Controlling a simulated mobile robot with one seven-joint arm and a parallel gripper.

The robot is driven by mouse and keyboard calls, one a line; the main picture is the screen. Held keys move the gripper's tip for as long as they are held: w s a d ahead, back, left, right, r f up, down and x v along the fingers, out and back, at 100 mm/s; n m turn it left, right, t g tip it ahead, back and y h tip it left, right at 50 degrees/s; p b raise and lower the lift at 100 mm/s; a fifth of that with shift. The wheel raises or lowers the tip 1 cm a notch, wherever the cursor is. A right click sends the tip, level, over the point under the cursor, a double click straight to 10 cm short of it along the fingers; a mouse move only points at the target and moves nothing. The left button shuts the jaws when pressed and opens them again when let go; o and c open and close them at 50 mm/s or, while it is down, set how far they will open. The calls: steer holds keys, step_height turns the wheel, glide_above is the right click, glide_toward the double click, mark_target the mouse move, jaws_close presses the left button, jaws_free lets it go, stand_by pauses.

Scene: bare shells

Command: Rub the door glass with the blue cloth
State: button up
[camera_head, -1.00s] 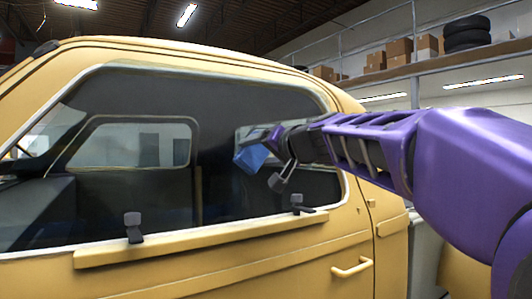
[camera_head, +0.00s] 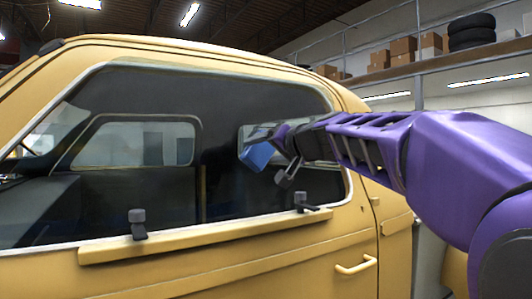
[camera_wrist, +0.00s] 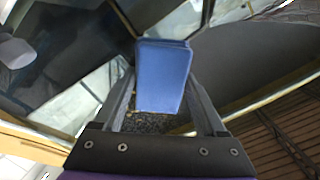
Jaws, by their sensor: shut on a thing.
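The blue cloth (camera_head: 257,155) is a folded pad in front of the right part of the door glass (camera_head: 100,195). My gripper (camera_wrist: 163,85) is shut on the cloth (camera_wrist: 163,72), one finger on each side of it, in the wrist view. In the head view my gripper (camera_head: 272,140) comes in from the right. The glass is a large dark window in a yellow vehicle door, with reflections on it. I cannot tell whether the cloth touches the glass.
A yellow ledge (camera_head: 215,234) runs below the window, with two dark clamp-like pieces (camera_head: 138,222) (camera_head: 300,200) standing at it. A yellow door handle (camera_head: 356,265) is lower right. The glass left of the cloth is unobstructed. A shelf with boxes and tires is far behind.

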steer(key=shift+w+d, duration=0.35)
steer(key=shift+d, duration=0.2)
steer(key=shift+w+d, duration=0.3)
steer(key=shift+d, duration=0.25)
steer(key=shift+w+d+r, duration=0.85)
steer(key=shift+w+d, duration=1.15)
steer(key=shift+d, duration=0.6)
steer(key=shift+s+a+f+b, duration=0.1)
steer(key=shift+s+a+b, duration=0.15)
steer(key=shift+s+a, duration=0.95)
steer(key=shift+s+a+r+b, duration=0.1)
steer(key=shift+s+a+b, duration=0.15)
steer(key=shift+s+a, duration=1)
steer(key=shift+s+a+f+b, duration=0.1)
steer(key=shift+s+a+b, duration=0.25)
steer(key=shift+a, duration=1.55)
steer(key=shift+s+r+p, duration=0.1)
steer(key=shift+r+p, duration=0.65)
steer(key=shift+r, duration=0.1)
steer(key=shift+w+d+f+b, duration=0.1)
steer(key=shift+w+d+b, duration=0.1)
steer(key=shift+w+d, duration=0.65)
steer(key=shift+w+d+b, duration=0.15)
steer(key=shift+w+d, duration=0.35)
steer(key=shift+d, duration=0.5)
steer(key=w+d, duration=0.2)
steer(key=d, duration=0.1)
steer(key=w+d, duration=0.1)
steer(key=d, duration=0.1)
